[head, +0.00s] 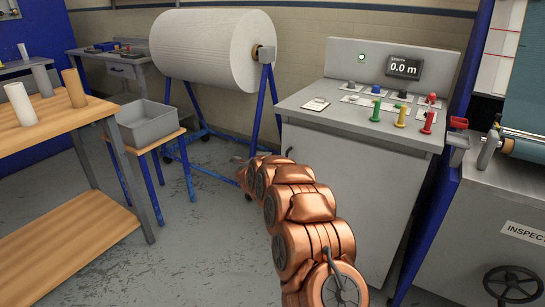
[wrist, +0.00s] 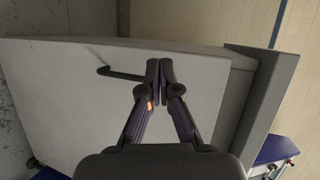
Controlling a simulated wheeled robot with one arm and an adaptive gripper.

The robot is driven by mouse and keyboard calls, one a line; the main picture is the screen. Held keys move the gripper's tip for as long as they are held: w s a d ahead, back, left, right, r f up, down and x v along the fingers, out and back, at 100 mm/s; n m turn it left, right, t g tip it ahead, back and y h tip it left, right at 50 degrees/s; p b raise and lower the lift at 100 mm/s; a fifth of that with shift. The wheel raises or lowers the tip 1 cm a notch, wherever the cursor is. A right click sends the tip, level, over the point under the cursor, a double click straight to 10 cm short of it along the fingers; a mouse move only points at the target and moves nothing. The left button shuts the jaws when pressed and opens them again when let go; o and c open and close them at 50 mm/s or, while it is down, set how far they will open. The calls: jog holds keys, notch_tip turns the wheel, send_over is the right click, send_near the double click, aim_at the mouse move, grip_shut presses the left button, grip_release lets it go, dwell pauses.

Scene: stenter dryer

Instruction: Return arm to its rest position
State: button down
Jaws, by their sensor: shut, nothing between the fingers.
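My copper-coloured arm (head: 305,220) reaches forward from the bottom of the head view toward the grey control cabinet (head: 345,185). My gripper (wrist: 159,80) shows in the wrist view with its dark fingertips together and nothing between them. It is in front of the cabinet's pale front panel (wrist: 75,100), near a dark bent handle (wrist: 125,75). I cannot tell whether the fingertips touch the panel. In the head view the gripper is mostly hidden by the arm links.
The cabinet top carries coloured knobs and a display (head: 404,66) reading 0.0 m. A large white roll (head: 205,50) on a blue stand is behind. A wooden table (head: 60,125) and grey bin (head: 148,124) are left; an inspection machine (head: 490,235) is right. Floor between is clear.

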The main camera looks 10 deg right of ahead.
jog(key=s+a+r+n+y, duration=0.6)
jog(key=s+a, duration=0.2)
jog(key=a, duration=0.2)
jog(key=s+a+r+n+g+y, duration=0.1)
jog(key=s+a+n+g+y, duration=0.1)
jog(key=s+n, duration=0.3)
jog(key=s+a+r+n+g+y, duration=0.1)
jog(key=s+a+n+g, duration=0.15)
jog(key=s, duration=0.55)
jog(key=s+d+f+n+g+h, duration=0.1)
jog(key=s+d+n+g, duration=0.3)
jog(key=s, duration=1.2)
jog(key=s+d+f+n+g+h, duration=0.1)
jog(key=s+d+n+g, duration=0.35)
jog(key=s, duration=1.15)
jog(key=s+d+f+g+h, duration=0.25)
jog(key=s+d, duration=0.45)
jog(key=s, duration=0.8)
jog(key=s+r+p, duration=0.3)
jog(key=r+p, duration=1.9)
jog(key=r, duration=0.2)
jog(key=shift+d+r+y, duration=0.15)
jog(key=shift+r+y, duration=0.05)
jog(key=shift+y, duration=0.15)
